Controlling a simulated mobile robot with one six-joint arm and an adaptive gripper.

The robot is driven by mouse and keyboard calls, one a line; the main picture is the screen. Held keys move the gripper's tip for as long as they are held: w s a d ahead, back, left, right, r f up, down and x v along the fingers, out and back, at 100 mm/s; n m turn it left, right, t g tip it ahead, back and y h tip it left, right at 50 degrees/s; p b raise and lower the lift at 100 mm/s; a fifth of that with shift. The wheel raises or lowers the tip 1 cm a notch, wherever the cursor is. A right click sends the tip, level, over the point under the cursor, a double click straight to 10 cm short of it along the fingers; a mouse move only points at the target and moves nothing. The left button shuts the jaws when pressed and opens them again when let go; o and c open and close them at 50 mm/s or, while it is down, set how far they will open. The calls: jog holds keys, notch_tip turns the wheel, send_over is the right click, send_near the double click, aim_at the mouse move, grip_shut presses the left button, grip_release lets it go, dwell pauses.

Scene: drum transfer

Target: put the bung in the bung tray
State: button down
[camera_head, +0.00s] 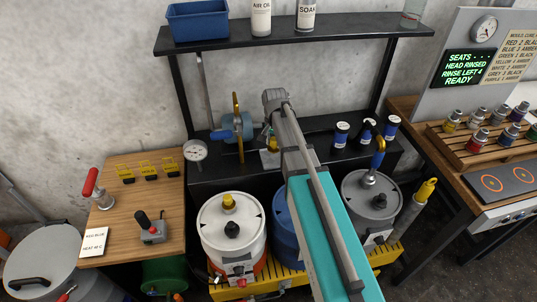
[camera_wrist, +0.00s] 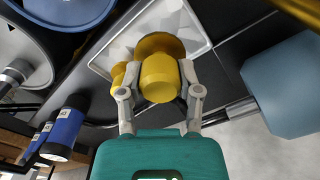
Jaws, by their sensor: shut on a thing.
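In the wrist view my gripper (camera_wrist: 160,92) is shut on a yellow bung (camera_wrist: 160,77), with a finger on each side of it. The bung tray (camera_wrist: 205,22), a pale shallow tray with a rim, lies just beyond the bung. I cannot tell whether the bung touches it. A smaller yellow piece (camera_wrist: 117,75) shows left of the bung, beside the left finger. In the head view the tray (camera_head: 268,159) is on the dark bench, and my arm hides most of the gripper and bung.
Several blue-labelled bottles (camera_head: 341,135) stand to the right. A shelf (camera_head: 330,42) crosses above. A white drum (camera_head: 229,240) and a grey drum (camera_head: 371,205) stand in front.

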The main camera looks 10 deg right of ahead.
aim_at(272, 143)
jog(key=shift+w+a+f+b, duration=0.1)
jog(key=shift+w+f+b, duration=0.45)
jog(key=shift+w+f, duration=0.3)
jog(key=shift+s+f, duration=0.1)
jog(key=shift+w+f+b, duration=0.5)
jog(key=shift+f+b, duration=0.15)
jog(key=shift+b, duration=0.05)
jog(key=shift+s+f+b, duration=0.1)
jog(key=shift+f+b, duration=1.2)
jog(key=shift+f, duration=0.05)
jog(key=shift+f, duration=0.15)
jog(key=shift+c, duration=1.4)
grip_release()
jog(key=shift+r, duration=0.2)
notch_tip(272, 143, up, 12)
jog(key=p, duration=1.2)
